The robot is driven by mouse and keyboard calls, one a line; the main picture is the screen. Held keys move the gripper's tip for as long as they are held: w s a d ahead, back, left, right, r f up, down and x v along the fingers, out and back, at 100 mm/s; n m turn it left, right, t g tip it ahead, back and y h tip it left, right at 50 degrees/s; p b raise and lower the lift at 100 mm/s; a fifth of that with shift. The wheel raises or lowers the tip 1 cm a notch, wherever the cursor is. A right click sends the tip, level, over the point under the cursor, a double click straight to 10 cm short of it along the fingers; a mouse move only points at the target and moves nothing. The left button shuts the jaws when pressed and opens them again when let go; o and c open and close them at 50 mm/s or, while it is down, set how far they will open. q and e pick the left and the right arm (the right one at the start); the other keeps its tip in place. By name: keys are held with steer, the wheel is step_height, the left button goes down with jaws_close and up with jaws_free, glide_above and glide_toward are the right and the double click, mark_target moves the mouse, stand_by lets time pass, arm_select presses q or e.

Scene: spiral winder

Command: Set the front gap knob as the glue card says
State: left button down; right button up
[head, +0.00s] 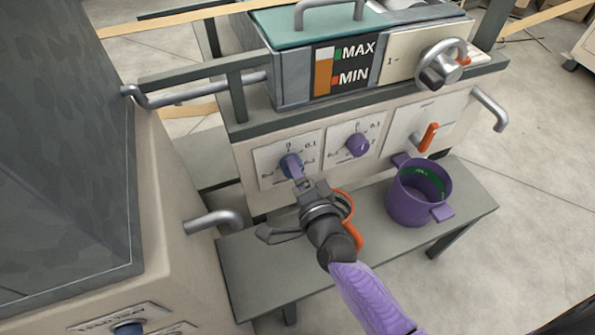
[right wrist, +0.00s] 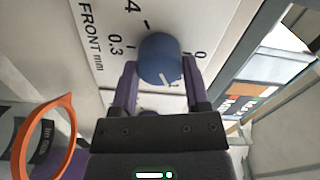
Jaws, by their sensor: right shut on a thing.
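The front gap knob (right wrist: 160,58) is blue and sits on a white dial plate marked FRONT mm in the right wrist view. Numbers such as 0.3 and 4 show round it. A short white line is on its face, near the lower edge in that view. It also shows in the head view (head: 290,162) on the machine front. My right gripper (right wrist: 157,82) has its two fingers on either side of the knob, shut on it; in the head view it comes from below. My left gripper is not in view. I cannot make out a glue card.
Further right is an orange lever (head: 428,137). A purple pot (head: 420,196) stands on the grey bench (head: 270,275); an orange ring-shaped handle (head: 352,232) is close beside my right gripper. A MAX/MIN gauge (head: 323,72) is above.

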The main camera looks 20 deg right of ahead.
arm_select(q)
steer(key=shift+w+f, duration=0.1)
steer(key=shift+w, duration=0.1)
arm_select(e)
steer(key=o, duration=1.3)
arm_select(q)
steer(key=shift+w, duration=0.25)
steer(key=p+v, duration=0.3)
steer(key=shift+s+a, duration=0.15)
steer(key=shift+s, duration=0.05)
arm_select(e)
steer(key=s, duration=1)
steer(key=shift+d, duration=0.2)
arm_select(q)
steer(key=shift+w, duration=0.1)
